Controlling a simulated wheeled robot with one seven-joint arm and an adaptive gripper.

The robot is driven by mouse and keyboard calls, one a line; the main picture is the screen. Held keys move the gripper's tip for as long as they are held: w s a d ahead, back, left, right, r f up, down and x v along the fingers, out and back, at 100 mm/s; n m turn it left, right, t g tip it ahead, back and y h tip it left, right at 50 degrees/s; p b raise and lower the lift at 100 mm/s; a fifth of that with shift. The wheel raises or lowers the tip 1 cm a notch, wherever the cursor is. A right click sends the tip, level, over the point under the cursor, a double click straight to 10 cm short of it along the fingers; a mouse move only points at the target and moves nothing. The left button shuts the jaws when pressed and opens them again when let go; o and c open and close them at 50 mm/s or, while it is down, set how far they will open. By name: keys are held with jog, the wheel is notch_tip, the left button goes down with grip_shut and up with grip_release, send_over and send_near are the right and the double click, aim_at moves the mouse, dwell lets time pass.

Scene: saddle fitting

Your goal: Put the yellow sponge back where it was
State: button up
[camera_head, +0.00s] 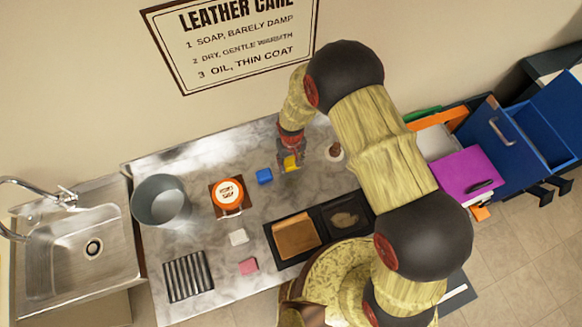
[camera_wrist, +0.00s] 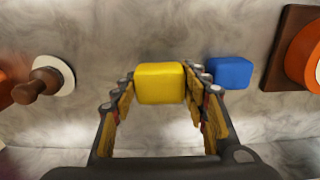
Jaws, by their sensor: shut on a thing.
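The yellow sponge (camera_wrist: 160,83) is a small block between the fingers of my gripper (camera_wrist: 160,95) in the wrist view. My gripper is shut on it. In the head view the sponge (camera_head: 291,163) shows at the tip of my gripper (camera_head: 291,158), over the back part of the marble counter. I cannot tell whether the sponge touches the counter. A blue sponge (camera_head: 264,176) lies just left of it in the head view, and it shows to the right in the wrist view (camera_wrist: 230,72).
An orange-lidded jar (camera_head: 228,191) on a wooden base and a grey bucket (camera_head: 161,201) stand left. A white sponge (camera_head: 239,237), pink sponge (camera_head: 249,266) and black rack (camera_head: 188,276) lie in front. A round white piece with a brown knob (camera_head: 335,151) is close right.

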aim_at(291, 166)
jog(key=shift+w+f+b, duration=0.3)
jog(key=shift+f+b, duration=0.05)
jog(key=shift+f, duration=0.2)
jog(key=shift+w+a+f+b, duration=0.1)
jog(key=shift+f+b, duration=0.65)
jog(key=shift+f, duration=0.7)
jog(key=shift+f, duration=0.15)
jog(key=o, duration=1.1)
notch_tip(291, 166, up, 12)
jog(key=p, duration=0.6)
jog(key=shift+r, duration=0.25)
